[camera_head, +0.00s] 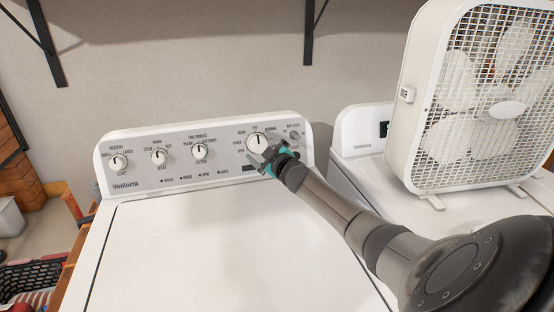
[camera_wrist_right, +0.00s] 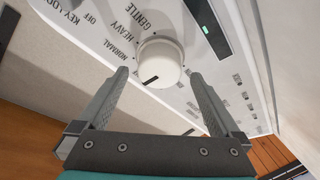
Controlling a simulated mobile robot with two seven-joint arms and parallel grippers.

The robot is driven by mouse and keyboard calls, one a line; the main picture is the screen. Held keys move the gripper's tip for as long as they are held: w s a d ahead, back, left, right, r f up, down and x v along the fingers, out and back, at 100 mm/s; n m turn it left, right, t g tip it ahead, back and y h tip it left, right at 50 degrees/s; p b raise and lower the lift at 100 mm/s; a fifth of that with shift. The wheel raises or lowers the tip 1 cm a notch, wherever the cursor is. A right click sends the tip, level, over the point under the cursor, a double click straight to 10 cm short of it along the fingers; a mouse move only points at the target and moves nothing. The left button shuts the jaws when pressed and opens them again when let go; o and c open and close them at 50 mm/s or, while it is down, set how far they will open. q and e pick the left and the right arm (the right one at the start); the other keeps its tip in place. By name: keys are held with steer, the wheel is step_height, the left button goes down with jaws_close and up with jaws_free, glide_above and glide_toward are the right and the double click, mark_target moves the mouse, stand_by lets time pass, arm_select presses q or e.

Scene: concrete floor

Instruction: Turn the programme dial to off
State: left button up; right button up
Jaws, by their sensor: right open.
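The large white programme dial (camera_head: 257,142) is the rightmost of the big dials on the grey panel (camera_head: 222,172) of a white washer. In the right wrist view the dial (camera_wrist_right: 160,62) has a dark mark on its lower-left side, and the words normal, heavy and gentle beside it. The word off (camera_wrist_right: 90,18) is printed farther left, beside key lock. My right gripper (camera_head: 262,158) is open, close below the dial. In the wrist view its fingers (camera_wrist_right: 158,76) are apart, one tip on either side of the dial, with gaps visible. My left gripper is not in view.
A white box fan (camera_head: 412,95) stands on the neighbouring machine (camera_head: 358,150). The washer lid (camera_head: 200,250) is clear.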

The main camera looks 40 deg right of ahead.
steer(key=p+v, duration=0.3)
steer(key=v, duration=1.1)
steer(key=shift+s, duration=0.25)
steer(key=shift+a, duration=0.1)
